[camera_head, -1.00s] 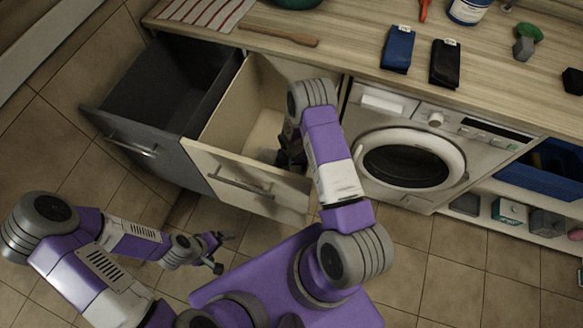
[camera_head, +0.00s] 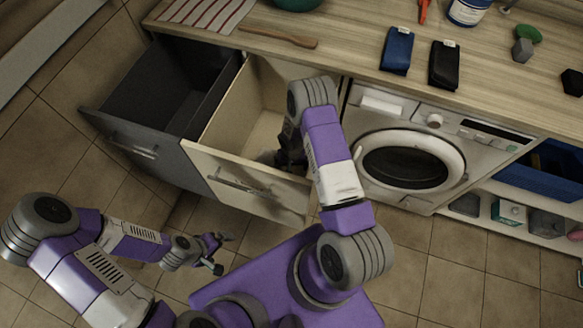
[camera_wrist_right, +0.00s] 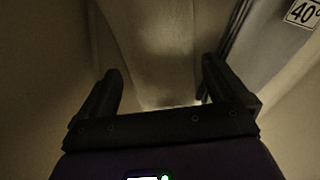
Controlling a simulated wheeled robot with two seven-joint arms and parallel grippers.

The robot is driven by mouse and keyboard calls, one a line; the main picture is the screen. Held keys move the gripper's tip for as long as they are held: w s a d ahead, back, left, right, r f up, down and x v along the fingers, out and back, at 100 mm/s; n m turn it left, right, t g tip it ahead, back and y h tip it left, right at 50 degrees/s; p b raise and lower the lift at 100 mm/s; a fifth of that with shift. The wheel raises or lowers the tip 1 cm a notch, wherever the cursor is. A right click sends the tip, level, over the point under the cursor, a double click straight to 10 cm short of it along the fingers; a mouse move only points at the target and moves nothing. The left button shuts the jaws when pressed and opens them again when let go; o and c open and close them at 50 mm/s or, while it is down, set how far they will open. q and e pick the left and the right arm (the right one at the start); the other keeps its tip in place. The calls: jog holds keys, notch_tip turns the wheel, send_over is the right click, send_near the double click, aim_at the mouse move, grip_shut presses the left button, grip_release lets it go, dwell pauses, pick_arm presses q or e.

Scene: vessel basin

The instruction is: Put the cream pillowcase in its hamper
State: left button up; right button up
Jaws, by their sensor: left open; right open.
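The cream hamper (camera_head: 230,171) is a pulled-out cream drawer under the counter, open at the top. My right gripper (camera_head: 288,155) reaches down inside it, mostly hidden by my own arm. In the right wrist view my right gripper (camera_wrist_right: 160,68) is open, its fingers apart. Pale cream surfaces lie around and beyond the fingers, dim and blurred; I cannot tell whether any of this is the pillowcase or only hamper wall. No pillowcase is clearly visible in the head view. My left gripper (camera_head: 220,253) is open and empty, low over the floor.
A dark grey drawer (camera_head: 122,140) stands open left of the hamper. A washing machine (camera_head: 370,125) is to the right. The counter holds a blue pouch (camera_head: 398,50), a black pouch (camera_head: 444,63) and a wooden stick (camera_head: 278,36). A "40°" label (camera_wrist_right: 303,13) shows in the wrist view.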

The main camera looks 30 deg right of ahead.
notch_tip(320, 180, up, 10)
jog(key=p, duration=0.2)
dwell(0.5)
